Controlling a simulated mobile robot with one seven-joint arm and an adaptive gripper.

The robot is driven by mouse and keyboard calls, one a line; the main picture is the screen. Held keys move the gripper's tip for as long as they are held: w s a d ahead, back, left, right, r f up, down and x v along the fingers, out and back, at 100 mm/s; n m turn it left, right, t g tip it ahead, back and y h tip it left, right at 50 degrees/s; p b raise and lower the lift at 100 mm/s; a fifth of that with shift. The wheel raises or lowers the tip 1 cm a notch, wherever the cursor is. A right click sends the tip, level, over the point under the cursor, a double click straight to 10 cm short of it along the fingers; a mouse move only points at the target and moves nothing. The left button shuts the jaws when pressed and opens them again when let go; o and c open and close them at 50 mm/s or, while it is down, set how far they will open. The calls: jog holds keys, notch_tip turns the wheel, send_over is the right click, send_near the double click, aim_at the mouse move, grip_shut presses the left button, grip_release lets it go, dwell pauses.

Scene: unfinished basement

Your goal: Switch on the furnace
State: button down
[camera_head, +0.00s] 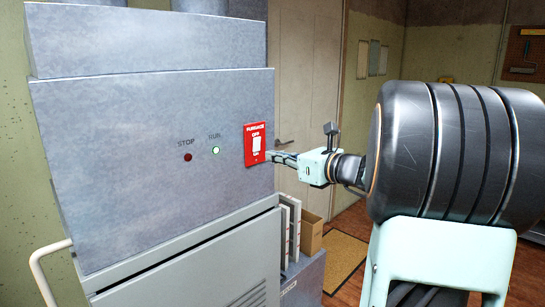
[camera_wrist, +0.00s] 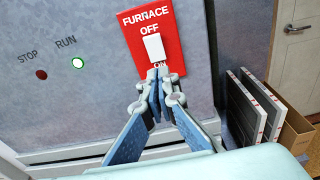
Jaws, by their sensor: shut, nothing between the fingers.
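The furnace (camera_head: 140,150) is a large grey metal cabinet on the left of the head view. A red switch plate (camera_head: 250,150) marked FURNACE, OFF above and ON below, is on its front near the right edge. The plate's white rocker (camera_wrist: 154,47) shows in the wrist view. My gripper (camera_wrist: 157,73) is shut and empty, its tips at the lower end of the rocker, over the ON lettering. I cannot tell whether they touch it. The RUN light (camera_wrist: 78,62) glows pale green. The STOP light (camera_wrist: 41,74) is dark red.
White-framed panels (camera_head: 290,228) and a cardboard box (camera_head: 311,234) stand right of the furnace, below my gripper. A door (camera_head: 306,90) is behind. A brown mat (camera_head: 343,258) lies on the floor. A white pipe handle (camera_head: 36,265) sticks out at the lower left.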

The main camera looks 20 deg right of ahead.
jog(key=f+b+v, duration=0.1)
jog(key=f+v, duration=0.1)
jog(key=v, duration=0.7)
jog(key=shift+s+d+f, duration=0.15)
jog(key=shift+s+d, duration=0.1)
jog(key=shift+s, duration=0.25)
jog(key=shift+f, duration=0.1)
